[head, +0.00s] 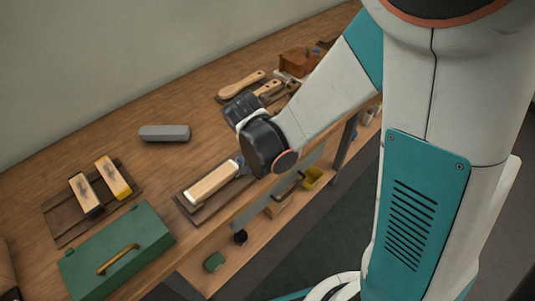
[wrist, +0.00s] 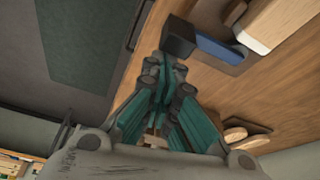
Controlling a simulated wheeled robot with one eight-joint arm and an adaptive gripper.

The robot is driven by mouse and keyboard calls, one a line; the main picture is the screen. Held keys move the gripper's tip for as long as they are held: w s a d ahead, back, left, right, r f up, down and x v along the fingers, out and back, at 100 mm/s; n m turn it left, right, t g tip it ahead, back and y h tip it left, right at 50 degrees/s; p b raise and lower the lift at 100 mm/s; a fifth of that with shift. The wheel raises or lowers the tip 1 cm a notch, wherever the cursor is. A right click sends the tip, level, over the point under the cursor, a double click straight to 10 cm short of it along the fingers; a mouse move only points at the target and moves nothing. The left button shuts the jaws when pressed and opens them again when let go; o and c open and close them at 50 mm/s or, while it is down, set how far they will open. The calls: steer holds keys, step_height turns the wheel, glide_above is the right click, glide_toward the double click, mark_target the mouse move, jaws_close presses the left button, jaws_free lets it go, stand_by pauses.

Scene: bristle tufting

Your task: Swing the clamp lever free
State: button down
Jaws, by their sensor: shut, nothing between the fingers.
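A wooden block (head: 213,183) with a pale face sits on a dark fixture board near the bench's front edge. It also shows at the top right of the wrist view (wrist: 280,22). In the wrist view a blue bar (wrist: 217,48), apparently the clamp lever, runs beside the block's end. A dark square block (wrist: 178,37) stands at the bar's left end. My gripper (wrist: 164,62) is shut and empty, its tips at or very near this dark block; contact cannot be told. In the head view my wrist hides the gripper and most of the clamp.
A green box (head: 118,252) with a brass handle stands at the front left. Two brush blocks (head: 99,184) lie on a dark board behind it. A grey case (head: 164,133) lies further back. Wooden-handled tools (head: 242,85) lie beyond my wrist. A lower shelf (head: 208,272) holds small items.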

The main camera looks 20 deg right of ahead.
steer(key=shift+s+a, duration=0.15)
steer(key=shift+s, duration=0.1)
stand_by(0.4)
steer(key=shift+w+d, duration=0.35)
steer(key=shift+d, duration=0.15)
steer(key=shift+w+d+b, duration=0.15)
steer(key=shift+w+d, duration=0.2)
steer(key=shift+d, duration=0.25)
steer(key=shift+w+d+b, duration=0.15)
steer(key=shift+w+d, duration=0.15)
steer(key=shift+d, duration=0.25)
steer(key=p+v, duration=0.7)
steer(key=v, duration=0.3)
steer(key=shift+w, duration=0.35)
steer(key=shift+r, duration=0.1)
